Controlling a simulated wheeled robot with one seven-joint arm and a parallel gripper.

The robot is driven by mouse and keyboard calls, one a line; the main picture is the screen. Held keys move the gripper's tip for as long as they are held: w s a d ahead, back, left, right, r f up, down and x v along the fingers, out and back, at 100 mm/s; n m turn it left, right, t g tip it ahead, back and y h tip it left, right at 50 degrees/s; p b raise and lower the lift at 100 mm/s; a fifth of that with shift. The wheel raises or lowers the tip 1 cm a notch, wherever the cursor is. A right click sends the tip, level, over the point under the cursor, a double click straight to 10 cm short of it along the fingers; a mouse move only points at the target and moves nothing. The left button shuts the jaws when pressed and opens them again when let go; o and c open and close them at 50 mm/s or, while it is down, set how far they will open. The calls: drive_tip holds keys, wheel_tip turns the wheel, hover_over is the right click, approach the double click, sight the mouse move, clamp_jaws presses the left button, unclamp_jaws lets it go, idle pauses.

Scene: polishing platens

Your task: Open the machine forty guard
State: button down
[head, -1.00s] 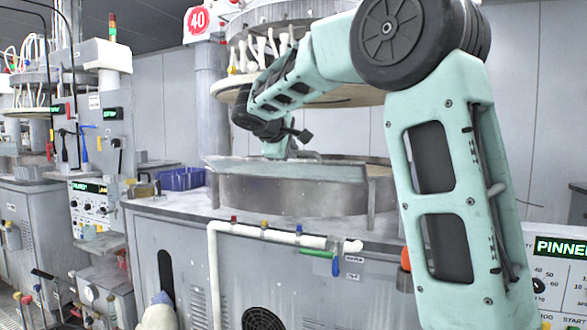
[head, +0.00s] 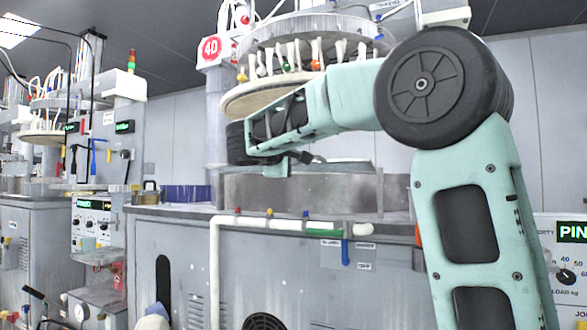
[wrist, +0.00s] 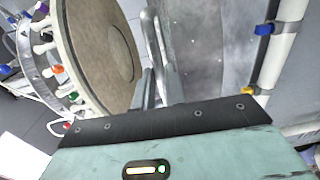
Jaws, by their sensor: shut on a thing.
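Machine forty carries a red "40" sign (head: 211,48). Its guard (head: 300,192) looks like a grey, speckled, curved wall at the front of the worktop, below the round upper plate. I cannot clearly separate the guard from the basin wall. My gripper (head: 306,158) is at the guard's top edge. In the wrist view, my gripper (wrist: 162,88) has its fingers close together beside a speckled grey panel (wrist: 196,45), which seems to be the guard. The fingers are shut on a thin part there; the exact grip is partly hidden by my wrist.
The upper plate (head: 262,97) hangs just above my wrist; it also shows close by in the wrist view (wrist: 100,45). A white pipe (head: 214,265) with coloured valves runs along the cabinet front. A blue bin (head: 187,193) stands left on the worktop. A "PIN" display panel (head: 572,231) is at right.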

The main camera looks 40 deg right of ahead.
drive_tip(key=shift+a+f+b, duration=0.15)
drive_tip(key=shift+f+b, duration=0.65)
drive_tip(key=shift+b, duration=0.15)
drive_tip(key=c, duration=1.5)
unclamp_jaws()
drive_tip(key=shift+o, duration=0.2)
drive_tip(key=p+v, duration=0.2)
drive_tip(key=v, duration=1.5)
drive_tip(key=shift+s, duration=0.2)
drive_tip(key=shift+a, duration=0.1)
